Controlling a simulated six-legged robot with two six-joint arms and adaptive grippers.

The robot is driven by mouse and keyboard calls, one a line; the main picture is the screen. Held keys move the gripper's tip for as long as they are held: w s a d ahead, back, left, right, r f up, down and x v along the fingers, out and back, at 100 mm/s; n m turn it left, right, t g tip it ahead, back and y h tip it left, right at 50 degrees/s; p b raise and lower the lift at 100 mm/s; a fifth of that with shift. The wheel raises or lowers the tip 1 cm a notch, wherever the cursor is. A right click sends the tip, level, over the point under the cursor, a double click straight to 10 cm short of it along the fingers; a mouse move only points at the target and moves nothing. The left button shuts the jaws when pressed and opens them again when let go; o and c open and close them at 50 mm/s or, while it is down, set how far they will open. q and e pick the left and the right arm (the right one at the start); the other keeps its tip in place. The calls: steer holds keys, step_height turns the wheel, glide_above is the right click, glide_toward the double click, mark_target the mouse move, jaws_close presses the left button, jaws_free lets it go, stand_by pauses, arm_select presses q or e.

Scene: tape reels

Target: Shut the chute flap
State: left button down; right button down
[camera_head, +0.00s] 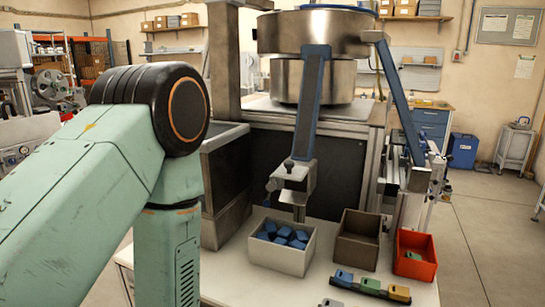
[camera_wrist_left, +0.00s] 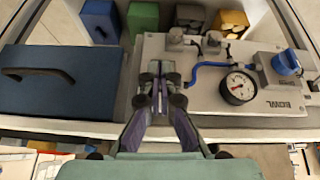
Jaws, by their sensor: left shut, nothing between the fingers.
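In the head view, a blue-edged chute (camera_head: 311,105) slopes down from the steel bowl (camera_head: 315,32). Its metal lower end (camera_head: 295,178) is above a light bin (camera_head: 281,256) of blue pieces. I cannot tell which part there is the flap, or whether it is open. My left gripper (camera_wrist_left: 158,72) shows in the left wrist view, shut and empty, over the edge of a grey panel. A dark blue panel (camera_wrist_left: 58,98) with a black handle lies to its left; I cannot tell if this is the flap. My left arm fills the head view's left side and the gripper is not seen there. My right gripper is not in view.
The grey panel (camera_wrist_left: 205,104) carries a pressure gauge (camera_wrist_left: 238,87), blue hose and blue knob (camera_wrist_left: 286,63). In the head view, a brown bin (camera_head: 358,240), a red bin (camera_head: 415,256) and a strip of coloured blocks (camera_head: 370,287) stand on the table.

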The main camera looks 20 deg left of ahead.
arm_select(q)
steer(key=w+r+t+p, duration=0.3)
steer(key=w+r, duration=0.3)
steer(key=r, duration=0.4)
steer(key=w+r+t+p, duration=0.2)
steer(key=w+r, duration=0.4)
steer(key=r, duration=0.3)
step_height(320, 180, up, 16)
steer(key=m+t+p, duration=0.1)
steer(key=t+p, duration=0.4)
steer(key=t, duration=0.1)
glide_above(276, 172)
steer(key=s+d, duration=0.1)
steer(key=s, duration=0.4)
steer(key=f, duration=0.1)
steer(key=w+f, duration=0.1)
steer(key=f, duration=0.2)
steer(key=shift+w+d+f, duration=0.2)
steer(key=shift+w+f, duration=0.05)
steer(key=shift+w, duration=0.05)
steer(key=shift+s+a, duration=0.1)
steer(key=shift+s, duration=0.05)
